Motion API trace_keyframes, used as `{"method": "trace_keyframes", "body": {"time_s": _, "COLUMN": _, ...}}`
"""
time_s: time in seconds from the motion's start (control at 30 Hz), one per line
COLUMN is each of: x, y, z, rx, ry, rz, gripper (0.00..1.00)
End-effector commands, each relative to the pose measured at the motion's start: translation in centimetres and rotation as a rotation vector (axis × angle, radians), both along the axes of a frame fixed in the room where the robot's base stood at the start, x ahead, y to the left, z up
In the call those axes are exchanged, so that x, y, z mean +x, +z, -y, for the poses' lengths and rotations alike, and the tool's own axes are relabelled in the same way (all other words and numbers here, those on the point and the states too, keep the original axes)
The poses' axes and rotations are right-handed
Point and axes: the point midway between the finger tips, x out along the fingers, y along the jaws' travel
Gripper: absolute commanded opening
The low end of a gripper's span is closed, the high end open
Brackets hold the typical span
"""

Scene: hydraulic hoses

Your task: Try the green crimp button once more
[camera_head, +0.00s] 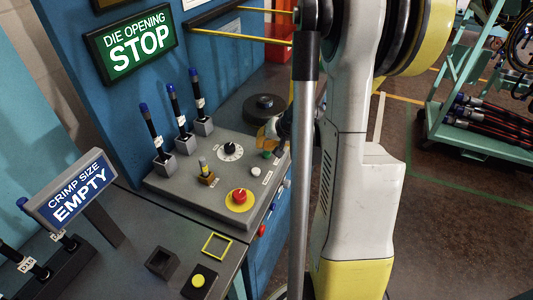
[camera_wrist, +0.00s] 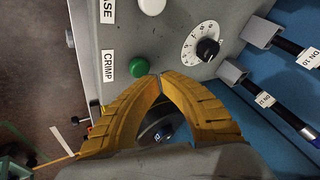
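The green crimp button (camera_wrist: 138,67) sits on the grey control panel (camera_wrist: 165,35) beside a "CRIMP" label, and it looks round and raised. In the head view the green button (camera_head: 266,154) shows small, just below my gripper (camera_head: 268,132). In the wrist view my gripper (camera_wrist: 158,76) has its yellow fingers closed tip to tip with nothing between the tips. The tips are just below and right of the button in that view. I cannot tell whether they touch it or how high they are above the panel.
A dial (camera_head: 230,151), a white button (camera_head: 255,171) and a red mushroom button (camera_head: 239,196) share the panel. Three upright levers (camera_head: 180,118) stand behind. Signs read "DIE OPENING STOP" (camera_head: 134,43) and "CRIMP SIZE EMPTY" (camera_head: 75,193). A hose cart (camera_head: 480,115) stands right.

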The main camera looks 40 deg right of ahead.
Motion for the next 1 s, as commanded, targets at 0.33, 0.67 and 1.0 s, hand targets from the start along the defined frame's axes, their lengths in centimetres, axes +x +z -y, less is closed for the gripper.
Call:
{"method": "trace_keyframes", "body": {"time_s": 0.33, "x": 0.00, "y": -0.14, "z": 0.00, "rx": 0.000, "ry": 0.000, "rz": 0.000, "gripper": 0.00}}
{"method": "trace_keyframes", "body": {"time_s": 0.67, "x": 0.01, "y": -0.92, "z": 0.00, "rx": 0.000, "ry": 0.000, "rz": 0.000, "gripper": 0.00}}
{"method": "trace_keyframes", "body": {"time_s": 1.0, "x": 0.00, "y": -0.91, "z": 0.00, "rx": 0.000, "ry": 0.000, "rz": 0.000, "gripper": 0.00}}
